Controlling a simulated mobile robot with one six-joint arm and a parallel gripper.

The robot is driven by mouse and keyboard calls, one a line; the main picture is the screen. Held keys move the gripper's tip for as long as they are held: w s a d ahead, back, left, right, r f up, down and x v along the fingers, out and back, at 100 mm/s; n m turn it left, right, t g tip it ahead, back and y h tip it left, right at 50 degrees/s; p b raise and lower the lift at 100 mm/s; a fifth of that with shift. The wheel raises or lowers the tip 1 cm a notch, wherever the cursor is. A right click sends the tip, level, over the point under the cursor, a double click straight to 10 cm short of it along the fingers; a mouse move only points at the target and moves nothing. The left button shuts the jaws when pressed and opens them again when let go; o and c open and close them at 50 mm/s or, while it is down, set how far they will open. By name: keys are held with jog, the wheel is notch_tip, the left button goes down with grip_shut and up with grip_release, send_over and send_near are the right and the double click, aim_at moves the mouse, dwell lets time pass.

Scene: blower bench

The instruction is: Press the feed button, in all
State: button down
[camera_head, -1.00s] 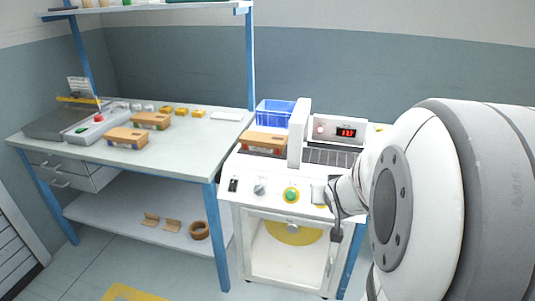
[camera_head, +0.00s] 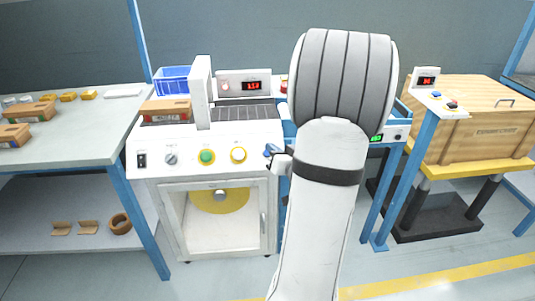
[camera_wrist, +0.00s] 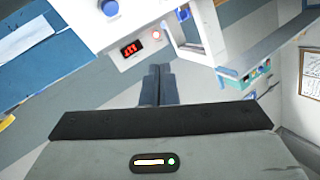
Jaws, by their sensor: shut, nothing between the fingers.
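No label is readable, so I cannot tell which is the feed button.
A blue bin (camera_head: 173,84) and a cardboard box (camera_head: 165,110) sit on top of the machine. A workbench (camera_head: 95,125) stands at left. A blue-framed stand (camera_head: 408,165) and a wooden crate (camera_head: 490,115) stand at right. The wrist view shows a red display (camera_wrist: 131,47).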

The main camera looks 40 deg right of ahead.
aim_at(267, 153)
jog(key=w+d+f+b, duration=0.3)
jog(key=w+f+b, duration=0.1)
jog(key=w+f, duration=0.1)
jog(key=shift+w+f+b, duration=0.2)
jog(key=shift+f+b, duration=0.2)
jog(key=shift+f, duration=0.25)
jog(key=shift+d+f, duration=0.1)
jog(key=shift+d, duration=0.05)
dwell(1.7)
jog(key=shift+w+d+f, duration=0.1)
jog(key=shift+w+f, duration=0.05)
jog(key=shift+w, duration=0.15)
jog(key=shift+w+d+f+b, duration=0.15)
jog(key=shift+w+f+b, duration=0.1)
jog(key=shift+b, duration=0.2)
dwell(0.5)
jog(key=shift+s, duration=0.1)
jog(key=shift+s+a+r+p, duration=0.3)
jog(key=shift+s+r+p, duration=0.1)
jog(key=shift+r, duration=0.15)
dwell(0.4)
